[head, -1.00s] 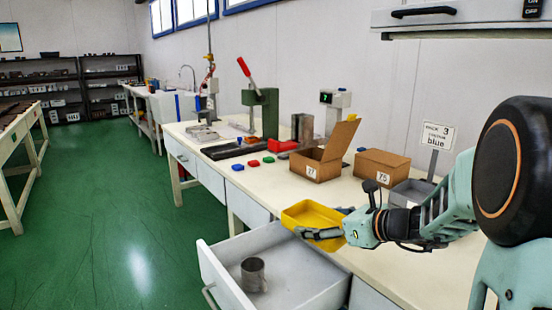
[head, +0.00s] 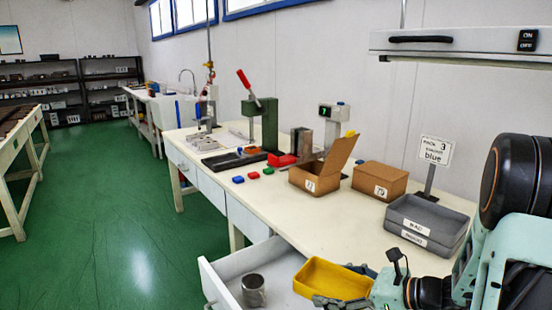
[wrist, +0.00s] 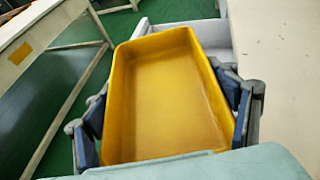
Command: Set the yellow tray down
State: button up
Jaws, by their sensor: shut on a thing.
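The yellow tray (head: 332,279) is empty and shows at the lower middle of the head view, over the right part of the open drawer and beside the bench front. In the wrist view the tray (wrist: 170,95) fills the middle, with its inside facing the camera. My gripper (head: 345,300) is shut on the tray. In the wrist view its fingers (wrist: 165,110) lie along the left and right walls of the tray. Whether the tray touches anything below is hidden.
The open white drawer (head: 225,283) holds a metal mug (head: 253,290). On the bench (head: 300,222) stand an open carton (head: 318,175), a closed carton (head: 380,180) and grey stacked trays (head: 428,222) by a "blue" sign (head: 436,150). Bench space in front of the cartons is clear.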

aim_at(331, 291)
notch_tip(331, 291, up, 19)
jog(key=p, duration=2.2)
jog(key=shift+a+f, duration=0.1)
jog(key=shift+a, duration=0.05)
